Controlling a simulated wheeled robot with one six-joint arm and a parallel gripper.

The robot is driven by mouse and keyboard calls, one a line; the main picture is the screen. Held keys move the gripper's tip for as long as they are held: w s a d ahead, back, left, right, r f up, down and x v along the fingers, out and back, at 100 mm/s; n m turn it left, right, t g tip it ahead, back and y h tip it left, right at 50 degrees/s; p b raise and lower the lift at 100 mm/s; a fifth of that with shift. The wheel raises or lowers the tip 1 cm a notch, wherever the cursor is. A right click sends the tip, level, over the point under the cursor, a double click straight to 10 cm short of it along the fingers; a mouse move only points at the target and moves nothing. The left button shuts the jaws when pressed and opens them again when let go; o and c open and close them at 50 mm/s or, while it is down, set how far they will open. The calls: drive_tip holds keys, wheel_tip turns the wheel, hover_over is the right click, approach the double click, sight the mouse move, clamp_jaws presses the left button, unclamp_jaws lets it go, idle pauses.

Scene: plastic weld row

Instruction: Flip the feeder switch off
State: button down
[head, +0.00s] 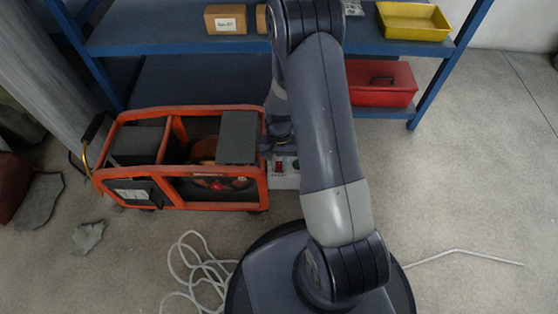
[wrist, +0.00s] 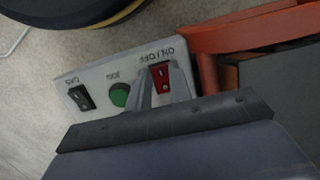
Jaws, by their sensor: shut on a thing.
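The feeder's control panel (wrist: 100,75) is a light grey plate in the wrist view, its labels upside down. The red rocker switch (wrist: 163,78) under the ON/OFF label sits at its right end. My gripper (wrist: 160,70) has one finger on each side of this switch and is shut on it. Whether the rocker is tipped to on or off I cannot tell. In the head view the panel (head: 285,183) and the red switch (head: 279,167) show beside the orange frame, and my arm hides part of the panel.
A green JOG button (wrist: 119,95) and a black GAS switch (wrist: 81,98) sit left of the red switch. The orange-framed feeder (head: 215,206) stands before a blue shelf (head: 180,45) with a red toolbox (head: 380,85). A pale cable (head: 198,265) lies on the floor. Floor at right is mostly clear.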

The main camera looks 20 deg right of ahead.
drive_tip(key=shift+w+g, duration=0.1)
drive_tip(key=shift+g, duration=0.3)
drive_tip(key=c, duration=1.3)
unclamp_jaws()
drive_tip(key=shift+r, duration=0.1)
drive_tip(key=p+v, duration=0.3)
drive_tip(key=v, duration=0.7)
drive_tip(key=shift+w+d+r+p, duration=0.1)
drive_tip(key=shift+d+r+p, duration=0.1)
drive_tip(key=shift+r+p, duration=0.1)
drive_tip(key=b+x, duration=0.3)
drive_tip(key=x, duration=0.8)
drive_tip(key=shift+a+b, duration=0.1)
drive_tip(key=shift+b, duration=0.25)
drive_tip(key=shift+a+t+b, duration=0.1)
drive_tip(key=shift+t+b, duration=0.4)
drive_tip(key=shift+t, duration=0.1)
